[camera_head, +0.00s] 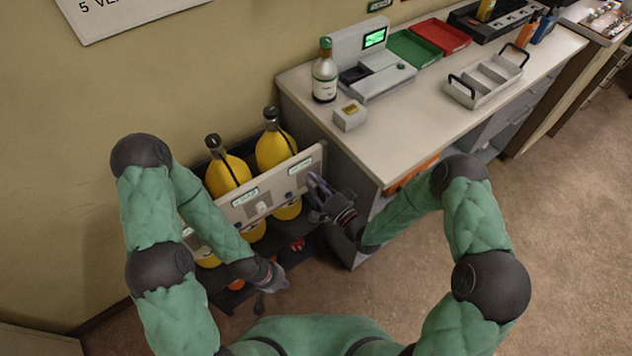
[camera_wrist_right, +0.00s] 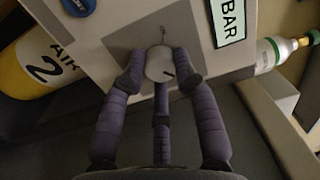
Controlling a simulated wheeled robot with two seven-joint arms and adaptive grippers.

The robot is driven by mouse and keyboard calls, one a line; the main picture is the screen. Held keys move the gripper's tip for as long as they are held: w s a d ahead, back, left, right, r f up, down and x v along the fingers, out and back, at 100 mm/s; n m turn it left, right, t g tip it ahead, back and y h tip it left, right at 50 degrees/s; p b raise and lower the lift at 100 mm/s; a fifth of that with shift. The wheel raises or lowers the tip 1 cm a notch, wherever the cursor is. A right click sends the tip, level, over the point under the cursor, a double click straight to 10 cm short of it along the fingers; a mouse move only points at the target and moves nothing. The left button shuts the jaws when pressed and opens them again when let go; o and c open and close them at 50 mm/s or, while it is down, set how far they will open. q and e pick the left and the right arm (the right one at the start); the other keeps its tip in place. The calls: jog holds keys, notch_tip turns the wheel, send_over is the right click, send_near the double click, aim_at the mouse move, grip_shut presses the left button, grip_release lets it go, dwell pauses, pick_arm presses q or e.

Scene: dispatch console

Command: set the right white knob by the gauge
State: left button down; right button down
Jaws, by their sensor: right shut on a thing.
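The right white knob (camera_wrist_right: 160,64) is round, with a short black mark at its lower right, on a grey plate of the panel. My right gripper (camera_wrist_right: 160,80) has its dark fingers closed around it. In the head view the right gripper (camera_head: 318,196) is at the panel's right end and hides this knob. Another white knob (camera_head: 261,207) shows further left on the panel (camera_head: 228,212). My left gripper (camera_head: 270,284) hangs low in front of the rack, away from the panel; its finger opening is unclear. I cannot make out a gauge reading.
Yellow cylinders (camera_head: 277,149) stand behind the panel; one marked 2 shows in the wrist view (camera_wrist_right: 30,65). A label reading BAR (camera_wrist_right: 229,20) is beside the knob. The desk (camera_head: 405,125) stands close on the right, with a bottle (camera_head: 325,75). Floor is clear at lower right.

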jog(key=shift+s+f+m, duration=0.1)
jog(key=shift+m, duration=1.2)
jog(key=c, duration=1)
grip_release()
jog(key=shift+o, duration=0.2)
jog(key=v, duration=1.2)
